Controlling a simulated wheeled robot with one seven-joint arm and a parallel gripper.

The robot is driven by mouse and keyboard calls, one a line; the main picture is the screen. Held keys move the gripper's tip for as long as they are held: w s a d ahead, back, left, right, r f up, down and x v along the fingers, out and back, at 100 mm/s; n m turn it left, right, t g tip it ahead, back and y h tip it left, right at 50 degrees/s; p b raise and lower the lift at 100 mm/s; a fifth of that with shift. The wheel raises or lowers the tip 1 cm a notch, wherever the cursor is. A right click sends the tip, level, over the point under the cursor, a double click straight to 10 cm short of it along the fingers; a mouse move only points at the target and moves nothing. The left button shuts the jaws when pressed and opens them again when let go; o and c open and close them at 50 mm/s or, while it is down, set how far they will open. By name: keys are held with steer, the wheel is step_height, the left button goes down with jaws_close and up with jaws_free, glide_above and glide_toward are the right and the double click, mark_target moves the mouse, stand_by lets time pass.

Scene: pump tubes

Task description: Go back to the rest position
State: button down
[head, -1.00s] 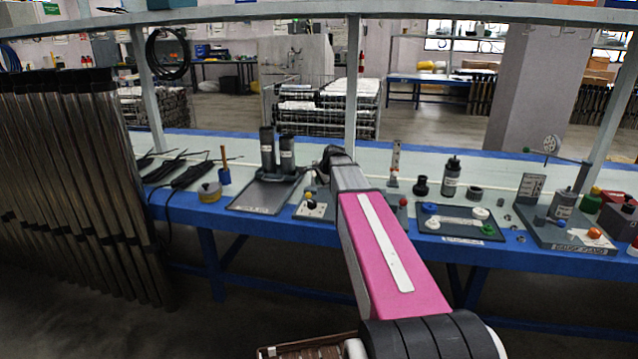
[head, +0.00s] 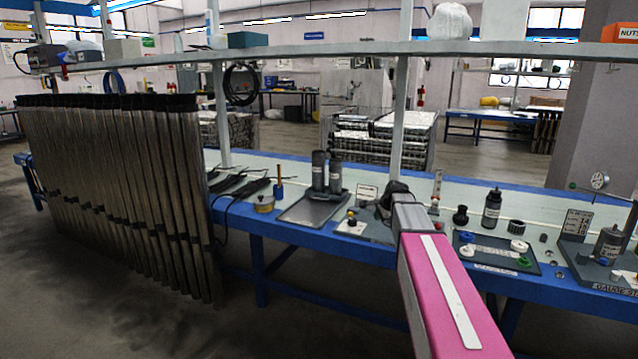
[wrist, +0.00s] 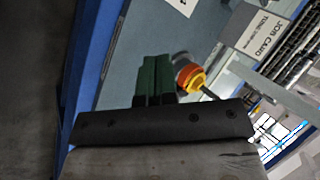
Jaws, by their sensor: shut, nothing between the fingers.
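My gripper (wrist: 155,62) shows in the wrist view as two dark green fingers pressed together above a black bar with screws, with nothing between them. An orange and yellow knob (wrist: 190,77) appears just right of the fingers; I cannot tell how far apart they are. In the head view my pink and grey arm reaches forward over the front edge of the blue-edged bench (head: 330,238). Its dark end is over the bench, and the fingers are hidden there.
Left of my arm are a grey tray (head: 303,211) with two dark cylinders and several black tools. Right are a dark tray (head: 488,262) with coloured rings, a black bottle (head: 491,210) and a gauge stand (head: 575,225). Long metal tubes (head: 120,185) stand far left. A shelf (head: 300,50) runs above the bench.

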steer(key=s+a+f+n+g, duration=0.1)
steer(key=s+f+n, duration=0.3)
steer(key=s, duration=0.7)
steer(key=s+a+f+n+g+h, duration=0.1)
steer(key=s+a+f+n+g, duration=0.1)
steer(key=s+f+n, duration=0.3)
steer(key=s+a+f+n+g+h, duration=0.1)
steer(key=s+a+f+n+g, duration=0.1)
steer(key=s+f, duration=0.7)
steer(key=s+n+g, duration=0.1)
steer(key=s+n, duration=0.1)
steer(key=s, duration=0.5)
steer(key=shift+s+a+f+n+g, duration=0.15)
steer(key=shift+s+f+n+g, duration=0.15)
steer(key=shift+s+f+n, duration=0.1)
steer(key=shift+w, duration=0.1)
